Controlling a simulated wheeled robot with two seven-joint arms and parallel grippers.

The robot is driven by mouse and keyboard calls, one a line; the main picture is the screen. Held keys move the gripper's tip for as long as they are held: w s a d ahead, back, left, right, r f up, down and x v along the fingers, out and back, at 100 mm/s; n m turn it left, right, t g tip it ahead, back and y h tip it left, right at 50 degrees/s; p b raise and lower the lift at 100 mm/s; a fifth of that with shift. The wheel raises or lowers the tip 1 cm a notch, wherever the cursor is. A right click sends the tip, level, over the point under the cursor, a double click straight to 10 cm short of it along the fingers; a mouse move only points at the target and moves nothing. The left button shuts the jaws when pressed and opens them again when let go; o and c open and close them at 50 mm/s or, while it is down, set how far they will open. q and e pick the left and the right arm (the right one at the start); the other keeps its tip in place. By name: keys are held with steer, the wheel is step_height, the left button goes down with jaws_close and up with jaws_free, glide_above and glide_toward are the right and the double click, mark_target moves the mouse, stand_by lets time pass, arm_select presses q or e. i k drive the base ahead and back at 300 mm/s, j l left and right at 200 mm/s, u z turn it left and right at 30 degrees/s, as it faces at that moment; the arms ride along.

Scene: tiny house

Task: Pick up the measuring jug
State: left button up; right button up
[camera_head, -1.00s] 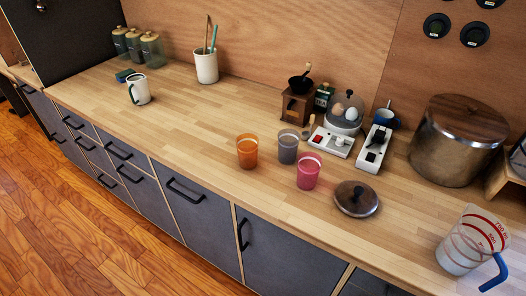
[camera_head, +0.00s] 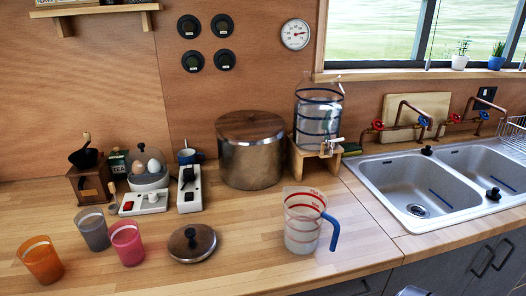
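The measuring jug (camera_head: 301,222) stands upright on the wooden counter, right of centre near the front edge. It is clear with red markings and a blue handle (camera_head: 332,231) that points to the right. Its lower part looks whitish; I cannot tell whether that is contents.
A pot lid (camera_head: 192,243) lies left of the jug. A large steel pot (camera_head: 250,160) and a water dispenser on a wooden stand (camera_head: 318,165) are behind it. Three cups, one orange (camera_head: 41,262), are at left. A double sink (camera_head: 408,187) is at right.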

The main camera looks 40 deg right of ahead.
mark_target(305, 208)
steer(key=k+z, duration=0.15)
steer(key=z, duration=1.4)
